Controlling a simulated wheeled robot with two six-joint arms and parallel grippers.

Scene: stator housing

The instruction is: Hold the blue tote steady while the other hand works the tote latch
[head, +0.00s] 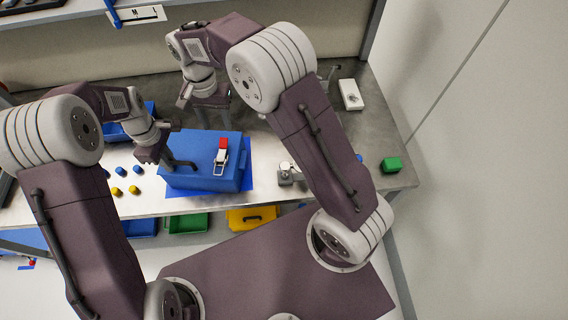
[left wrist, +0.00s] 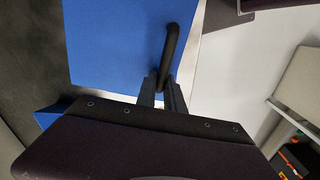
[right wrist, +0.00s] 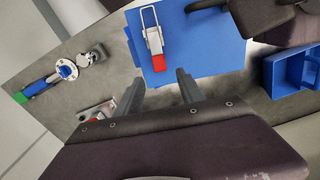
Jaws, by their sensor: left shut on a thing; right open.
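The blue tote (head: 200,172) stands on the bench, with its lid closed. Its latch (head: 221,158), a silver lever with a red end, is on top; it also shows in the right wrist view (right wrist: 152,40). A black bar handle (head: 182,164) is at the tote's left end. My left gripper (left wrist: 162,92) is shut on this handle (left wrist: 171,45) in the left wrist view. My right gripper (right wrist: 158,88) is open and empty behind the tote, with the latch's red end beyond its fingertips. The fingers look apart from the latch.
A blue mat (head: 248,183) lies under the tote. Several yellow and blue pegs (head: 117,190) lie left. An open blue bin (right wrist: 275,85) stands behind them.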

